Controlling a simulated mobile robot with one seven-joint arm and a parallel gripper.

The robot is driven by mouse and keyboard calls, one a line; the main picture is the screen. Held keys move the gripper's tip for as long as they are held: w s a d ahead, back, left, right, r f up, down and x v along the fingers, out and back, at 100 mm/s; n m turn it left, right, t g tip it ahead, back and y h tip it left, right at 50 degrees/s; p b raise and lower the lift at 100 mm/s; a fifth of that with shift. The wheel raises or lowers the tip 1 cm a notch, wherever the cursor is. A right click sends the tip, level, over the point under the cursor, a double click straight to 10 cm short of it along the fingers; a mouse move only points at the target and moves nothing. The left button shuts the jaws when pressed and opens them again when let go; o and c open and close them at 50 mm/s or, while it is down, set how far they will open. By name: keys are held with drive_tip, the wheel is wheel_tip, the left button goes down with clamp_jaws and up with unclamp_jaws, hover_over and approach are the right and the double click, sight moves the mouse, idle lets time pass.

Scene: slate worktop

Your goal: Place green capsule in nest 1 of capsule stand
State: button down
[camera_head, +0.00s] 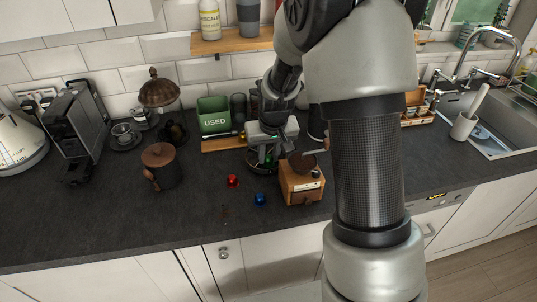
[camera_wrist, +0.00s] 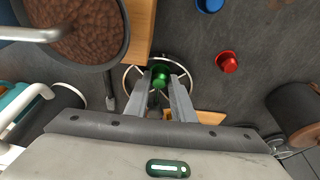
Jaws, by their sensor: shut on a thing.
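The green capsule (camera_wrist: 160,76) is between the fingertips of my gripper (camera_wrist: 163,84) in the wrist view, and the gripper is shut on it. In the head view my gripper (camera_head: 267,157) is low over the worktop, just left of the wooden grinder, and the capsule there is small and partly hidden. A round wire stand (camera_wrist: 126,82), which looks like the capsule stand, shows around and beneath the capsule in the wrist view. My fingers cover much of it. I cannot tell which nest is under the capsule or whether it touches one.
A red capsule (camera_head: 232,181) and a blue capsule (camera_head: 260,199) lie in front on the slate worktop (camera_head: 110,225). The wooden grinder (camera_head: 301,186) stands close at the right. A green USED bin (camera_head: 213,107) is behind, and a brown canister (camera_head: 160,166) is at the left.

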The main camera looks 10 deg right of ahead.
drive_tip(key=shift+f+b, duration=0.3)
drive_tip(key=shift+f, duration=0.15)
drive_tip(key=c, duration=1.5)
unclamp_jaws()
drive_tip(key=shift+s, duration=0.1)
